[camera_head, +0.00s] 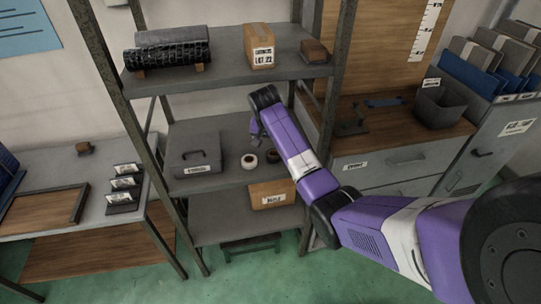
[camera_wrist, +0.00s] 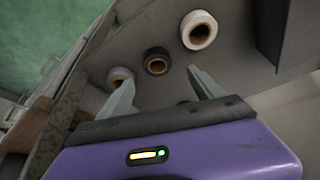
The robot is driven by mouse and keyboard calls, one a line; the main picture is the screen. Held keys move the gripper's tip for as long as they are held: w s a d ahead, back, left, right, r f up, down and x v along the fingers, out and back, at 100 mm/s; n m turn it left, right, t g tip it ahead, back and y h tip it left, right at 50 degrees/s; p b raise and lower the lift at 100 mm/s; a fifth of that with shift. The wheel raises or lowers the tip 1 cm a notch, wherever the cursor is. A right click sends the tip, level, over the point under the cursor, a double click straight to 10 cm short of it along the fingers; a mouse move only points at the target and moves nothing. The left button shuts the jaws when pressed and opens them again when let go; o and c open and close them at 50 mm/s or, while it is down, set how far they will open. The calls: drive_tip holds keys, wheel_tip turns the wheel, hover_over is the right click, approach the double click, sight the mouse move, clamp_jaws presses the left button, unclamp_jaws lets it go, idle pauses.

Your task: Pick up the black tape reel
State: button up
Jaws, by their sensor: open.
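In the head view, the black reel (camera_head: 272,157) sits on the middle shelf beside a white reel (camera_head: 249,162), below my gripper (camera_head: 256,136). The other white reel is not clear there.
A grey case (camera_head: 195,152) stands left of the reels on the middle shelf (camera_head: 215,183). The top shelf (camera_head: 225,76) overhangs them, carrying a cardboard box (camera_head: 260,46). Rack posts (camera_head: 128,115) stand at the sides. A cardboard box (camera_head: 272,193) sits below.

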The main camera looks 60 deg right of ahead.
sight(273, 152)
drive_tip(key=shift+d+f, duration=0.4)
drive_tip(key=shift+f, duration=0.1)
drive_tip(key=shift+p+x, duration=0.45)
drive_tip(key=shift+x, duration=2.75)
drive_tip(key=shift+s+a+f, duration=0.1)
drive_tip(key=shift+s+a, duration=0.1)
drive_tip(key=c, duration=1.5)
drive_tip(key=shift+o, duration=0.2)
